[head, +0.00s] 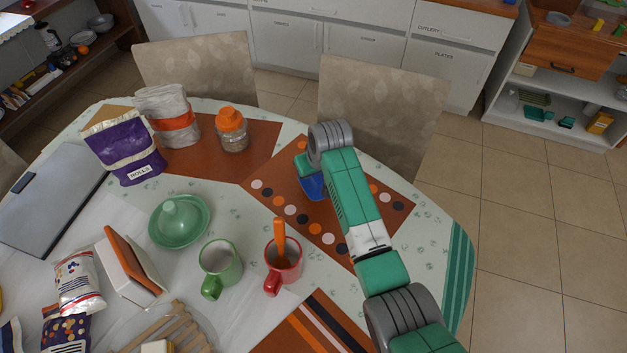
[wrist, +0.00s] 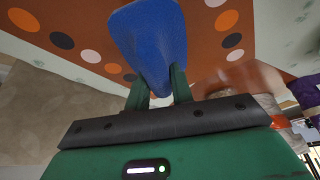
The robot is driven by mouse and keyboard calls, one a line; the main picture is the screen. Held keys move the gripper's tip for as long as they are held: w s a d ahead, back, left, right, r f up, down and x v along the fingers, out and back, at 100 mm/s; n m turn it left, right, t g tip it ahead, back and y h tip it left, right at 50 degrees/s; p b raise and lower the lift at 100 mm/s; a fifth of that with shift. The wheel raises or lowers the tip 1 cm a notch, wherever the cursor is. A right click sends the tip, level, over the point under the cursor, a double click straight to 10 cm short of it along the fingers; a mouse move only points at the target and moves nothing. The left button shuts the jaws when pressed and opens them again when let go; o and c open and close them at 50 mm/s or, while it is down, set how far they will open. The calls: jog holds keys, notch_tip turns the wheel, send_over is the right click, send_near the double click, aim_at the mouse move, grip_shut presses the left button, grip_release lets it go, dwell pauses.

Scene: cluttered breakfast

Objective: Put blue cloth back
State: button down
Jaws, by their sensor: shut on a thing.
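The blue cloth (wrist: 152,45) is pinched between the two green fingers of my gripper (wrist: 160,88) in the wrist view, and it hangs out beyond the fingertips. In the head view the blue cloth (head: 313,187) shows as a small patch beside my gripper (head: 303,170), over the orange-brown dotted placemat (head: 265,196). My arm hides part of the placemat and most of the gripper. I cannot tell whether the cloth touches the placemat.
A red mug (head: 284,268) holding an orange-handled utensil and a green mug (head: 219,264) stand left of my arm. An orange-lidded jar (head: 232,130), a purple bag (head: 124,150) and a green lidded dish (head: 179,221) stand farther left. Chairs (head: 380,112) line the far edge.

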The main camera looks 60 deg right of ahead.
aim_at(313, 178)
notch_tip(313, 178, down, 4)
jog(key=shift+r+b, duration=0.1)
jog(key=shift+b, duration=0.75)
jog(key=shift+r, duration=0.15)
jog(key=c, duration=1.2)
grip_release()
jog(key=shift+r, duration=0.2)
jog(key=p+v, duration=0.4)
jog(key=v, duration=0.7)
jog(key=shift+s+a+r+p, duration=0.15)
jog(key=shift+a+r+p, duration=0.05)
jog(key=shift+r+p, duration=0.15)
